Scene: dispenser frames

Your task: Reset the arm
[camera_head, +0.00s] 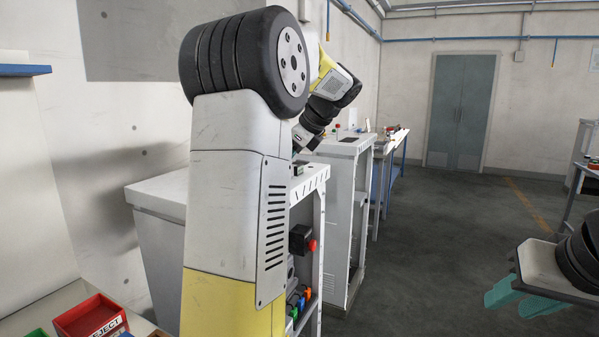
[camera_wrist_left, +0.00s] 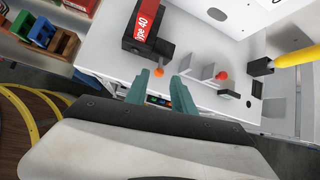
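My left arm (camera_head: 225,180) rises large through the middle of the head view and bends away at the top; its gripper is hidden there. In the left wrist view my left gripper (camera_wrist_left: 160,78) has its two teal fingers apart, with nothing held between them.
A white cabinet (camera_head: 155,193) stands close behind my left arm. A red REJECT bin (camera_head: 88,315) is at lower left. In the wrist view, a red knob (camera_wrist_left: 222,75) and a yellow-handled part (camera_wrist_left: 295,57) are to the right. Open floor (camera_head: 440,220) lies ahead.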

